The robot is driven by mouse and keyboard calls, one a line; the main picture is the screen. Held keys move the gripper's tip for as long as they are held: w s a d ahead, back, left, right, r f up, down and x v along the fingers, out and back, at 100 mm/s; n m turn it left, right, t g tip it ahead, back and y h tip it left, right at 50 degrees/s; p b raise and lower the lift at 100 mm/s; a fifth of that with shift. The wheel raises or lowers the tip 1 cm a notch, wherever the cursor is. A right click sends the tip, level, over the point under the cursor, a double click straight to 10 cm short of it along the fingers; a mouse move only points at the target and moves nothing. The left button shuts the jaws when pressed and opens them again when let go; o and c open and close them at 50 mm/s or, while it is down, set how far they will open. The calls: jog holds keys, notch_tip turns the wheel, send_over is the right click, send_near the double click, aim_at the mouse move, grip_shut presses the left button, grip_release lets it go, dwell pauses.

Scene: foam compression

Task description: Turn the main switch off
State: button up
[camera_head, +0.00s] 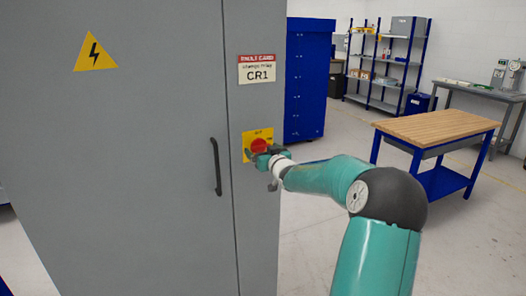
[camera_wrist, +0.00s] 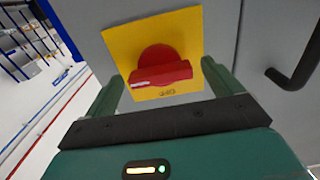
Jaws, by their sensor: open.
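The main switch is a red rotary knob (camera_head: 259,145) on a yellow plate (camera_head: 249,135) on the narrow right panel of the grey cabinet (camera_head: 150,150). In the wrist view the red knob (camera_wrist: 160,66) has its handle bar lying nearly crosswise in the picture, on the yellow plate (camera_wrist: 190,28). My gripper (camera_wrist: 168,82) is open, with one green finger to each side of the knob's handle. Whether the fingers touch the handle I cannot tell. In the head view my gripper (camera_head: 262,156) is at the knob and covers its lower part.
A black door handle (camera_head: 216,167) is left of the switch; it also shows at right in the wrist view (camera_wrist: 298,62). A CR1 card (camera_head: 257,69) is above the switch. A wooden-topped workbench (camera_head: 436,127) stands at right, with open floor before it.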

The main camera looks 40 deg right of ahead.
jog(key=shift+w, duration=0.2)
jog(key=c, duration=1)
jog(key=n, duration=0.4)
jog(key=shift+r+n, duration=0.1)
jog(key=shift+n, duration=0.3)
jog(key=n, duration=0.9)
jog(key=shift+n, duration=2.1)
